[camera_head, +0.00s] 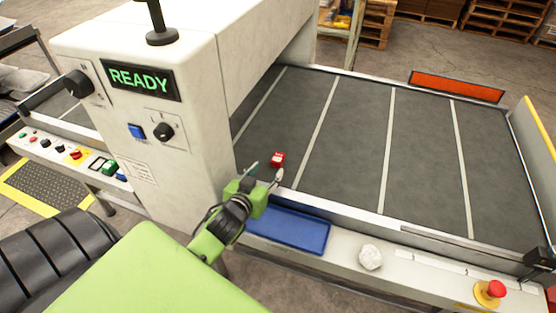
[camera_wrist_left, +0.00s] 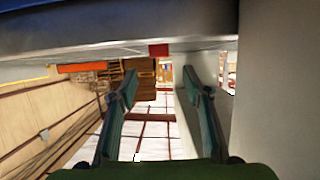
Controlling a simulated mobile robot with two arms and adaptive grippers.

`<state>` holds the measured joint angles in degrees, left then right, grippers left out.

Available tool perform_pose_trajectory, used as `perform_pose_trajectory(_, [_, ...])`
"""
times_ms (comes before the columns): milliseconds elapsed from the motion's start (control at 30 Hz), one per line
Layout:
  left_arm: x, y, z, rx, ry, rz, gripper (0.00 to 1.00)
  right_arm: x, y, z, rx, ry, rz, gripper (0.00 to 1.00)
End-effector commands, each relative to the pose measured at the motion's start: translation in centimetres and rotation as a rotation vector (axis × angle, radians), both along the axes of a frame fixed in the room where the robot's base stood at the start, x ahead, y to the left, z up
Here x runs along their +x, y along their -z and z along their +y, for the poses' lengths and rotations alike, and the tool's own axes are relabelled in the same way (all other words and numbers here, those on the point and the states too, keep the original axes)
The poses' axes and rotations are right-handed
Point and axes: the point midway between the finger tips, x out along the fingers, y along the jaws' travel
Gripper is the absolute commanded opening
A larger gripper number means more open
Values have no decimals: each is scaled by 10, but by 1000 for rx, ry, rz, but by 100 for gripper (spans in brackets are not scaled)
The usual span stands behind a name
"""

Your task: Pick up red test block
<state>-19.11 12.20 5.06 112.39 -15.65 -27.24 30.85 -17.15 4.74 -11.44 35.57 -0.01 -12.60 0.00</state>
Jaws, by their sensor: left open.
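The small red test block (camera_head: 278,159) lies on the dark conveyor belt (camera_head: 345,150), near the belt's front edge and the white machine housing. In the left wrist view, which looks upside down, the block (camera_wrist_left: 158,50) shows at the top, in line with the gap between the fingers. My left gripper (camera_head: 266,172) is open, with its fingers apart and nothing between them. In the head view its fingertips are just on the near side of the block; I cannot tell the exact gap. My right gripper is in neither view.
The white housing (camera_head: 150,110) with a READY display stands close to the left of my gripper. A blue tray (camera_head: 290,229) and a whitish lump (camera_head: 370,257) are on the front ledge. A red stop button (camera_head: 494,289) is at the right. The belt right of the block is clear.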

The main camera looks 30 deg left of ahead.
Motion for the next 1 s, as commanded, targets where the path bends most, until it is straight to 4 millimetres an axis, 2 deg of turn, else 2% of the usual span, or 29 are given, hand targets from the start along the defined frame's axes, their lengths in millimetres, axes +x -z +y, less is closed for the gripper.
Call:
perform_pose_trajectory(100, [25, 7, 6, 2, 1, -2, 44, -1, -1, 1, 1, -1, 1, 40])
perform_pose_trajectory(233, [42, 15, 10, 1, 0, -1, 44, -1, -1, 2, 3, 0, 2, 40])
perform_pose_trajectory(467, [55, 20, 13, 1, 2, 1, 44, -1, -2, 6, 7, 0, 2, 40])
perform_pose_trajectory(800, [94, 35, 21, 0, 1, 2, 44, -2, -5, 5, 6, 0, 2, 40])
perform_pose_trajectory(1000, [98, 37, 22, 0, 1, 2, 44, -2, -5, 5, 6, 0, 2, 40])
